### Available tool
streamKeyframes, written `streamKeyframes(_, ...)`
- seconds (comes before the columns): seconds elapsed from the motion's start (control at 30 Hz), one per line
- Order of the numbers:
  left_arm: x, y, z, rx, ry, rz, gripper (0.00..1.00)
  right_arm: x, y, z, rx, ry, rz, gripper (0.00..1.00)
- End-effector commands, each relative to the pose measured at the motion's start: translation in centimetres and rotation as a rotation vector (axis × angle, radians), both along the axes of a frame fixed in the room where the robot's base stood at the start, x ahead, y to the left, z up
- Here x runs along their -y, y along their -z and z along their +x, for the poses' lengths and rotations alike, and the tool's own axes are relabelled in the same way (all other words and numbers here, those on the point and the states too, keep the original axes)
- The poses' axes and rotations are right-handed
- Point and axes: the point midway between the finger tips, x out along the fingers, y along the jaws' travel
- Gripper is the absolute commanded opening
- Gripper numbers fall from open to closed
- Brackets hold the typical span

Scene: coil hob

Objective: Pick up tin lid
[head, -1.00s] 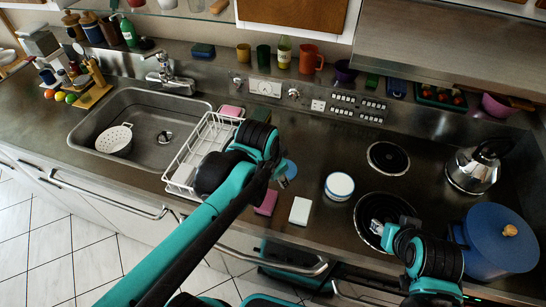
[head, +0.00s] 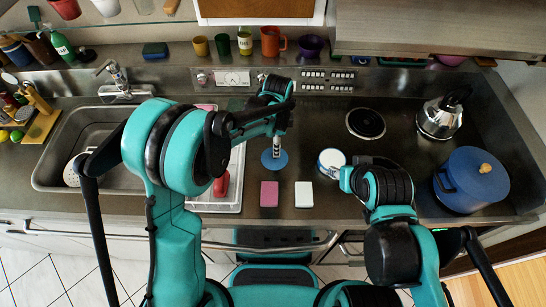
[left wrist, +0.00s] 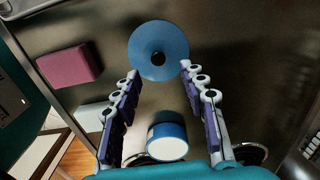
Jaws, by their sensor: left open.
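A round blue lid (head: 281,163) with a dark centre lies flat on the dark counter, right of the dish rack. It also shows in the left wrist view (left wrist: 142,42), just beyond the fingertips. My left gripper (left wrist: 160,71) is open and empty, pointing down over the lid; in the head view (head: 276,148) it covers part of the lid. A blue tin with a white top (head: 331,160) stands to the right, and it shows low between the fingers in the left wrist view (left wrist: 168,142). My right gripper (head: 350,180) is by the tin, its fingers mostly hidden.
A pink sponge (head: 269,194) and a white sponge (head: 304,194) lie in front of the lid. The white dish rack (head: 228,205) and sink are left. A kettle (head: 438,120), a blue pot (head: 470,182) and a coil burner (head: 366,124) are right.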

Motion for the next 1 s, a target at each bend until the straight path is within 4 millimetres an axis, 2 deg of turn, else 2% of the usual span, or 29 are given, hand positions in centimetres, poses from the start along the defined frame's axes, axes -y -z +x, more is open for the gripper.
streamKeyframes(0.1, -0.5, 2.0, -0.1, 0.000, -0.002, 0.000, 0.42, 0.0, 0.6, 0.0, 0.000, 0.000, 0.000, 0.40)
streamKeyframes(0.27, -0.6, 4.1, -0.1, 0.001, -0.002, 0.000, 0.42, 0.0, 1.0, 0.0, 0.000, 0.000, 0.000, 0.40)
streamKeyframes(0.57, -0.6, 4.5, -0.1, 0.001, -0.002, 0.000, 0.42, 0.0, 1.0, 0.0, 0.000, 0.000, 0.000, 0.40)
streamKeyframes(0.7, -0.6, 4.5, -0.1, 0.001, -0.002, 0.000, 0.05, 0.0, 1.0, 0.0, 0.000, 0.000, 0.000, 0.40)
streamKeyframes(0.73, -0.6, 4.5, -0.1, 0.001, -0.002, 0.000, 0.00, 0.0, 1.0, 0.0, 0.000, 0.000, 0.000, 0.40)
streamKeyframes(1.0, -0.6, 4.5, -0.1, 0.001, -0.002, 0.000, 0.00, 0.0, 1.0, 0.0, 0.000, 0.000, 0.000, 0.40)
